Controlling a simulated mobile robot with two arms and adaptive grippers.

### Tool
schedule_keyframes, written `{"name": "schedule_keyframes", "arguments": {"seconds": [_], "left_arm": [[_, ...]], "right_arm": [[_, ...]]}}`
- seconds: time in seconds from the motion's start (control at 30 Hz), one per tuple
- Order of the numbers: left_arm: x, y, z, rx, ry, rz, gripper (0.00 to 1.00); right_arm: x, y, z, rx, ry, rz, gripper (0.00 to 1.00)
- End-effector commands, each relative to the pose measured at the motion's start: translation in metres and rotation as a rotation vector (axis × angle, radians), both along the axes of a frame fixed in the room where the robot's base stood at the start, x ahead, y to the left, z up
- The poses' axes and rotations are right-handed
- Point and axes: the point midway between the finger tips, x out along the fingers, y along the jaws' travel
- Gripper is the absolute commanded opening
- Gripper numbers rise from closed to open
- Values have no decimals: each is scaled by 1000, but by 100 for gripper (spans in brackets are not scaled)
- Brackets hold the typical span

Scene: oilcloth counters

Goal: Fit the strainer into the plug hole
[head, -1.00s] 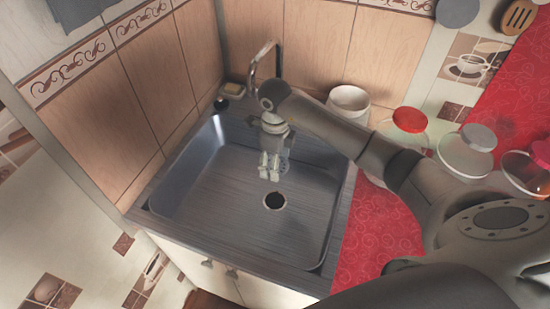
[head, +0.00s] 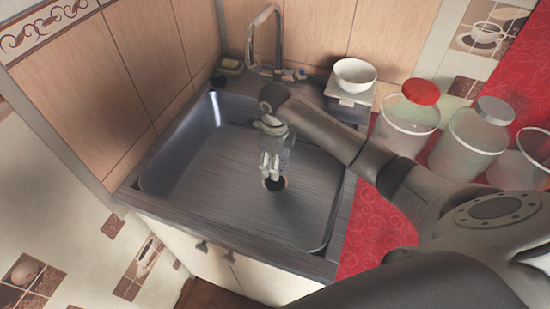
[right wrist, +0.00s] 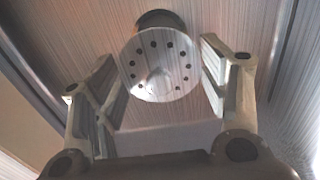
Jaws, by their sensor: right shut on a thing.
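The strainer (right wrist: 157,72) is a pale round disc with a ring of dark holes, seen between my right gripper's fingers in the right wrist view. My right gripper (head: 270,171) is shut on it, low inside the sink (head: 215,210). The plug hole (head: 275,184) is a dark round opening in the sink floor, just beside the fingertips and partly covered by them. In the right wrist view, the plug hole (right wrist: 160,18) shows as a dark arc beyond the strainer's far edge, so the two are not lined up there. I cannot tell their height gap. My left gripper is not in view.
The tap (head: 267,40) stands behind the sink. A white bowl (head: 354,75) and several jars, one with a red lid (head: 421,91), stand to the right by a red cloth (head: 375,230). The sink floor around the gripper is clear.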

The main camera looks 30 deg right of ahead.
Motion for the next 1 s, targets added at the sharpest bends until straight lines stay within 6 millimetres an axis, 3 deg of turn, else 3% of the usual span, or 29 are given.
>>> {"name": "schedule_keyframes", "arguments": {"seconds": [0.03, 0.5, 1.0], "left_arm": [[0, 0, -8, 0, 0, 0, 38], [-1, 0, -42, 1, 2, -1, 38], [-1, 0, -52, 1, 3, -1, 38]], "right_arm": [[0, 0, -10, 1, 1, 0, 49], [0, 0, -55, -1, 1, -1, 49], [0, 0, -69, 1, 0, 0, 49]]}}
